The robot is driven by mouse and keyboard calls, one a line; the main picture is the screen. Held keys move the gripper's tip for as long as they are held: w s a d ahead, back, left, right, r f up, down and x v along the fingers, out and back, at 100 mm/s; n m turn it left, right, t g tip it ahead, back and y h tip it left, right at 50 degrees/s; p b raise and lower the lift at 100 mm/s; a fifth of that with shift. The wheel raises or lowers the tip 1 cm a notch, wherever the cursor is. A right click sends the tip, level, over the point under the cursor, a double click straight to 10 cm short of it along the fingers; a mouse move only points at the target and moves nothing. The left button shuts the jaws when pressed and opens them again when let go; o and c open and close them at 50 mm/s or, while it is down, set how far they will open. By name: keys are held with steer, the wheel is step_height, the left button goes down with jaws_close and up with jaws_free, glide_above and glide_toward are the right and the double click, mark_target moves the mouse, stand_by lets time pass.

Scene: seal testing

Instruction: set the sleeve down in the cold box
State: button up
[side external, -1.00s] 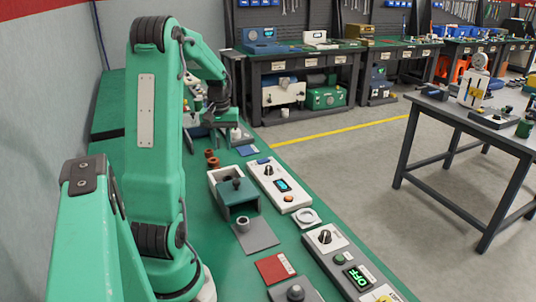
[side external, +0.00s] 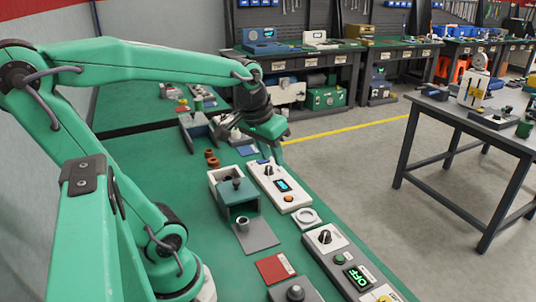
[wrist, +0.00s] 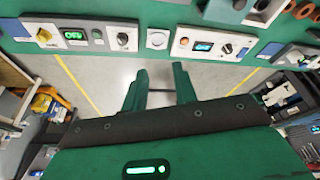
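My gripper (side external: 280,155) is over the bench's right edge, beyond the white control unit. In the wrist view its two fingers (wrist: 159,88) stand apart, with only floor visible between them. A teal box with pale walls (side external: 226,202), possibly the cold box, stands mid-bench with a dark knob (side external: 236,184) at its top. A short grey hollow cylinder (side external: 242,223), possibly the sleeve, stands on the grey plate (side external: 262,238) in front of it. My gripper is apart from both. The box shows partly at the wrist view's top edge (wrist: 222,12).
A white control unit (side external: 270,178) with a blue display lies right of the box. Brown rings (side external: 212,159) lie behind the box. A red card (side external: 273,269) lies in front.

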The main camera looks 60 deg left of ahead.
steer(key=s+d+m+t+h, duration=0.1)
steer(key=s+d+m, duration=0.3)
steer(key=d, duration=0.4)
steer(key=shift+s+d+t, duration=0.25)
steer(key=shift+s+t, duration=0.05)
steer(key=shift+t, duration=0.1)
steer(key=shift+f, duration=0.1)
steer(key=shift+c, duration=0.2)
